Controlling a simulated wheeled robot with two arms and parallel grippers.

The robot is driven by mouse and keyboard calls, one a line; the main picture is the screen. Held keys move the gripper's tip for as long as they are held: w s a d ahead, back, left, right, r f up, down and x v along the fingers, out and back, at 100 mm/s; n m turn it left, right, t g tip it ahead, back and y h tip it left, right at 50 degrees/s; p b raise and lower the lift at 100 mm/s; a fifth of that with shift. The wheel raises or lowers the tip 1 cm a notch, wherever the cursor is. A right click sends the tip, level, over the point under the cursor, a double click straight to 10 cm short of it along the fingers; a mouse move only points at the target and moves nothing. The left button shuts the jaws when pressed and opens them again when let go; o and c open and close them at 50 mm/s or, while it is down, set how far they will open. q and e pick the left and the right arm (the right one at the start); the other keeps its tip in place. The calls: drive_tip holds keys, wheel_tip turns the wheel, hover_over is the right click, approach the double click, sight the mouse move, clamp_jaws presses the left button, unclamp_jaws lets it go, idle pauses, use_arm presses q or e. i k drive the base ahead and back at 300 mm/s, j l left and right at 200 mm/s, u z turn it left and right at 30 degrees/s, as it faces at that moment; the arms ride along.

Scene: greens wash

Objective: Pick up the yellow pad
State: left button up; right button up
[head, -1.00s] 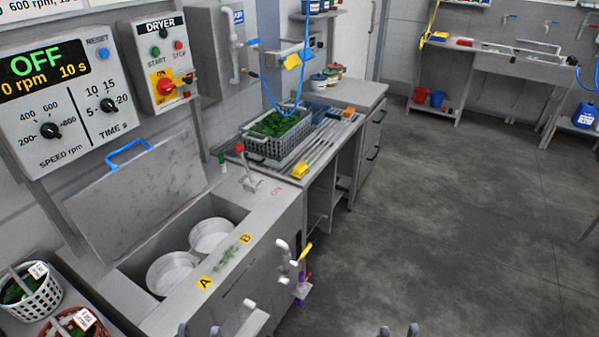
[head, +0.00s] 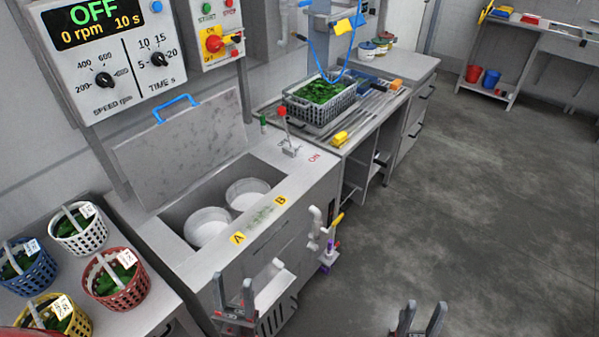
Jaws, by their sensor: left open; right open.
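Two yellow things could be the pad, and I cannot tell which it is. A small yellow block (head: 340,138) lies at the near end of the draining counter, beside the grey crate. A yellow flat piece (head: 343,26) sits at the small wall shelf above that counter. My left gripper (head: 233,284) is open and empty, in front of the steel dryer unit at the bottom of the view. My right gripper (head: 424,306) is open and empty over the floor at the bottom right. Both grippers are well apart from the yellow things.
The grey crate (head: 322,111) holds greens. The dryer unit (head: 172,232) has its lid raised and two white tubs inside. A red-knobbed lever (head: 283,112) and pipes with a yellow handle stick out. Several baskets of greens stand at left. The floor (head: 480,200) at right is clear.

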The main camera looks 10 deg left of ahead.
sight(339, 140)
drive_tip(key=i+l+u, duration=0.3)
drive_tip(key=i+l, duration=0.25)
drive_tip(key=i, duration=0.15)
drive_tip(key=i+l+u, duration=0.25)
drive_tip(key=i+l, duration=0.4)
drive_tip(key=l, duration=0.1)
